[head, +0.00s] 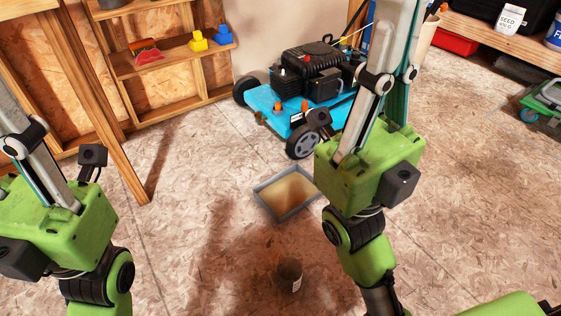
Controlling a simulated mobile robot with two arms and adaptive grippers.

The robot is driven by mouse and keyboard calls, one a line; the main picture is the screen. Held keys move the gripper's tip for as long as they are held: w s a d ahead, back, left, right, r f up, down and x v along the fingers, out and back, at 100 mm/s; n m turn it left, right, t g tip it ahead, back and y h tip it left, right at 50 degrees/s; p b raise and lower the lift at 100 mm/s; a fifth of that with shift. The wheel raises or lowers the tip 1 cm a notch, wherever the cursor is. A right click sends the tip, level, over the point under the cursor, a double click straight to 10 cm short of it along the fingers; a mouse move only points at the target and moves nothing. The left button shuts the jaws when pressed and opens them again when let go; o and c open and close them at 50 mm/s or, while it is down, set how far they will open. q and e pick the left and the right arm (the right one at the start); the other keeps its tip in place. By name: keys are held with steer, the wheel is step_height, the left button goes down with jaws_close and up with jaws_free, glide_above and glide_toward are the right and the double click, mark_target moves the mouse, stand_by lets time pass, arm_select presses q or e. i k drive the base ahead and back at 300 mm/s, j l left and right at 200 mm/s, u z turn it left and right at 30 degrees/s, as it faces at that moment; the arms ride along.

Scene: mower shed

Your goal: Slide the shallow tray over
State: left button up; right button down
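The shallow tray (299,209) is grey, roughly rectangular and lies flat on the floor. It has a tan bottom or contents; I cannot tell which. It sits just in front of the mower, and its right corner is close to my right gripper in the picture. My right gripper (385,85) points up and partly covers the mower; its fingertips leave the top of the view. My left gripper (30,150) is at the left edge, with its fingers cut off by the frame. I see nothing held, but neither gripper's opening can be judged.
A blue mower (262,99) with a black engine stands behind the tray. A dark can (290,270) stands on the floor in front of it. A wooden shelf (165,115) and a slanted beam (100,125) are at left. Floor left of the tray is clear.

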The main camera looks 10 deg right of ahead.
mark_target(285, 194)
steer(key=l+u, duration=0.15)
steer(key=l, duration=0.35)
steer(key=k+l+u, duration=0.15)
steer(key=l, duration=0.35)
steer(key=l+u, duration=0.2)
steer(key=l, duration=0.25)
steer(key=i+l+u, duration=0.3)
steer(key=l, duration=0.2)
steer(key=l+u, duration=0.35)
steer(key=l, duration=0.15)
steer(key=i+l+u, duration=0.1)
steer(key=l+u, duration=0.2)
steer(key=l, duration=0.3)
steer(key=i+l+u, duration=0.35)
steer(key=i+l, duration=0.25)
steer(key=l, duration=0.2)
